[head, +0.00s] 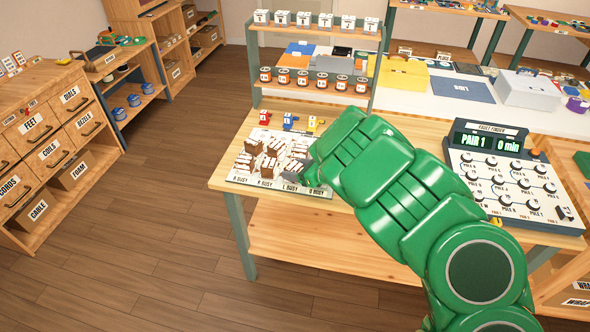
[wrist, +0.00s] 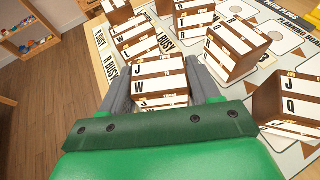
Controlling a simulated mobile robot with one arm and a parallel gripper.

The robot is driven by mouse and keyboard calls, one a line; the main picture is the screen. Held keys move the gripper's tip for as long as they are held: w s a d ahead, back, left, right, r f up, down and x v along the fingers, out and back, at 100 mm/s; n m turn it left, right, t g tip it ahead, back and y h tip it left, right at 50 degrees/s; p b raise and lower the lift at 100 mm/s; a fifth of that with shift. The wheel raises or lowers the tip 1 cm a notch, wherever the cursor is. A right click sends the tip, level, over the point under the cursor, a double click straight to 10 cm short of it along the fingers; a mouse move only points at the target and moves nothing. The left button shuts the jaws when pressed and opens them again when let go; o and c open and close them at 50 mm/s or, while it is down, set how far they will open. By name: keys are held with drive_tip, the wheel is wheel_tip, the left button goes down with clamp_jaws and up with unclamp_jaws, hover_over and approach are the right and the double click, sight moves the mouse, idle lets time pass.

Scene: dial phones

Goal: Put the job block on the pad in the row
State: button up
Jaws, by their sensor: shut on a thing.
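My gripper (wrist: 157,70) is shut on a brown and white job block (wrist: 158,80) in the wrist view. One grey finger is on each side of it, and its face reads J and W. The planning board (wrist: 290,38) lies around and below, with several similar blocks on it, including one at the upper right (wrist: 237,48) and one at the right edge (wrist: 287,98). In the head view the board (head: 235,179) is on the wooden table. My green arm covers its right part, and the held block cannot be told apart there. The target pad cannot be singled out.
A fault finder panel (head: 505,178) stands on the table to the right. Wooden floor (head: 150,240) is clear at left.

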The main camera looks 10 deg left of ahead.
drive_tip(key=shift+f, duration=0.1)
drive_tip(key=o, duration=1.1)
drive_tip(key=shift+d, duration=0.1)
drive_tip(key=v, duration=1.2)
